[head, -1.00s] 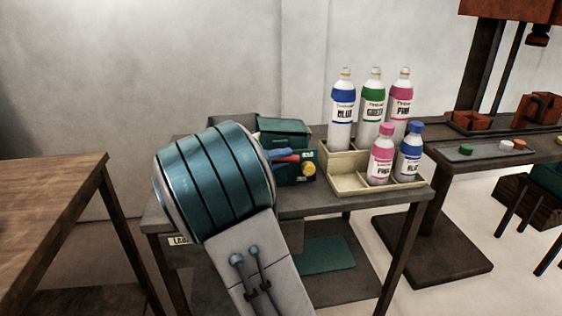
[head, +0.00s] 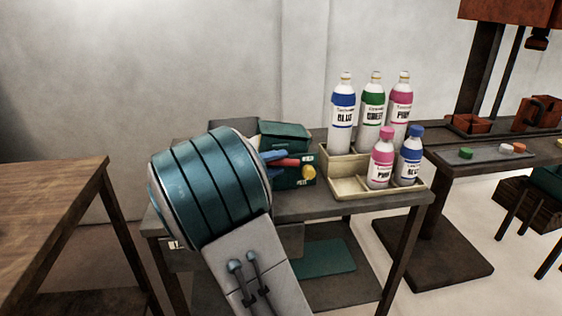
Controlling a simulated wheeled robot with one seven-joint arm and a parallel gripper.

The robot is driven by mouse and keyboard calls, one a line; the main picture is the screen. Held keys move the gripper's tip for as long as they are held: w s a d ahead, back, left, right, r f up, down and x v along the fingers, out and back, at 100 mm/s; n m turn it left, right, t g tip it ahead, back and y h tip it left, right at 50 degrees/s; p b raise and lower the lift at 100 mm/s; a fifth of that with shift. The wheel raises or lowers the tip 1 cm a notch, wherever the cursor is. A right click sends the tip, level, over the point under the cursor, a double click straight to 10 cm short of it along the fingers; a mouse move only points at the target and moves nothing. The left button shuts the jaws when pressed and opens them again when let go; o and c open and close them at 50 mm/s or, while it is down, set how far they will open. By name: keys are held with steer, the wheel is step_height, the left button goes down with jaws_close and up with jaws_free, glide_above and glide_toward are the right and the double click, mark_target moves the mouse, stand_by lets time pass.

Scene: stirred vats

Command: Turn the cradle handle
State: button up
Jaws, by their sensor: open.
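A dark green cradle-like unit (head: 286,136) stands on the grey table behind my arm. A yellow knob (head: 309,173) on its right side looks like the handle, though I cannot be sure. My teal and grey arm covers the unit's left part. Red and blue finger-like pieces, which look like the tips of my gripper (head: 284,159), stick out from behind the arm, just left of and above the knob. They look apart and hold nothing that I can see. I cannot tell whether they touch the unit. The gripper's body is hidden.
A cream rack (head: 343,187) with several labelled bottles stands right of the unit, close to it. A wooden table (head: 52,190) is at the left. A darker table (head: 467,172) with coloured pieces and a red-brown press (head: 485,60) is at the right.

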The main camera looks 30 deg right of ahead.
steer(key=s+a+p, duration=0.1)
steer(key=a+p, duration=0.1)
steer(key=a, duration=1)
steer(key=shift+s+r, duration=0.15)
steer(key=shift+r, duration=0.1)
steer(key=s+d+r+g+y+p, duration=0.1)
steer(key=s+d+r+y+p, duration=0.25)
steer(key=s+p, duration=0.25)
steer(key=s+d+r+g+y+p, duration=0.2)
steer(key=s+d+r+y+p, duration=0.1)
steer(key=s+y+p, duration=0.2)
steer(key=s+a+r+t+y+p, duration=0.2)
steer(key=s+a+r+y+p, duration=0.2)
steer(key=s+r+p, duration=0.1)
steer(key=s+a+r+n+t+y+p, duration=0.1)
steer(key=s+a+r+t+y+p, duration=0.1)
steer(key=s+r+y+p, duration=0.3)
steer(key=s+a+r+p, duration=0.1)
steer(key=s+p, duration=0.1)
steer(key=p, duration=0.2)
steer(key=shift+s+a+r+p, duration=0.2)
steer(key=shift+s+a+p, duration=0.15)
steer(key=shift+s+p, duration=0.05)
steer(key=shift+d, duration=0.15)
stand_by(0.7)
